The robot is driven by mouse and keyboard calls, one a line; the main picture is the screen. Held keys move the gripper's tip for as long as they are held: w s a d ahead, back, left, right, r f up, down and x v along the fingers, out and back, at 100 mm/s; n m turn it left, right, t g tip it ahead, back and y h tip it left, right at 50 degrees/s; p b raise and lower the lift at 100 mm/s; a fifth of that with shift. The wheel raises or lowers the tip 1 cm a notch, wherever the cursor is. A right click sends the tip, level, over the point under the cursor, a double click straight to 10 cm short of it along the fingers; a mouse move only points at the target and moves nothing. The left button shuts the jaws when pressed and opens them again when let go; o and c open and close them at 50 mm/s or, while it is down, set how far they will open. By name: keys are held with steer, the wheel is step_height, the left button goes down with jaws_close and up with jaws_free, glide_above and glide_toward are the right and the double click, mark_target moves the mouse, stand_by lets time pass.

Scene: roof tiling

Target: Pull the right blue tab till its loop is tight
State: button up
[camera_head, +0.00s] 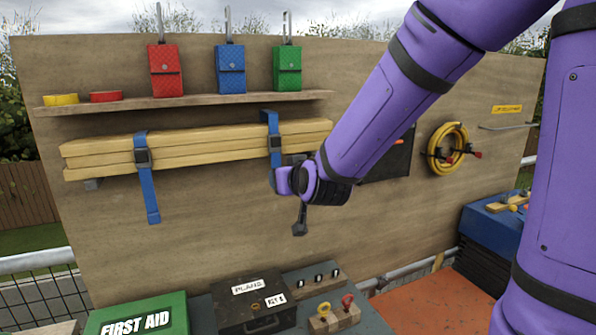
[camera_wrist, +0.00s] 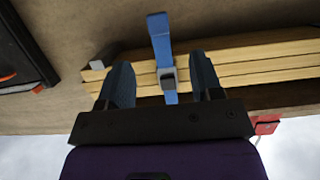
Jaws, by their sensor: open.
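The right blue strap (camera_head: 270,120) loops around a stack of wooden boards (camera_head: 205,142). Its dark buckle (camera_head: 275,144) sits on the boards' front face; my wrist hides its lower end in the head view. In the wrist view, the buckle (camera_wrist: 167,77) and the blue tab (camera_wrist: 158,32) lie between and beyond the two dark fingers. My gripper (camera_wrist: 160,62) is open, with a finger on each side of the strap and visible gaps to it. The left strap (camera_head: 148,190) has its tab hanging free. I cannot tell how tight the right loop is.
A shelf (camera_head: 200,106) with red, blue and green boxes is above the boards. A yellow hose coil (camera_head: 448,147) hangs at right. Below are a green first aid box (camera_head: 137,316), a black case (camera_head: 255,302) and a block with ring handles (camera_head: 335,318).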

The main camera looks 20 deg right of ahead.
steer(key=x, duration=1.1)
steer(key=c, duration=1)
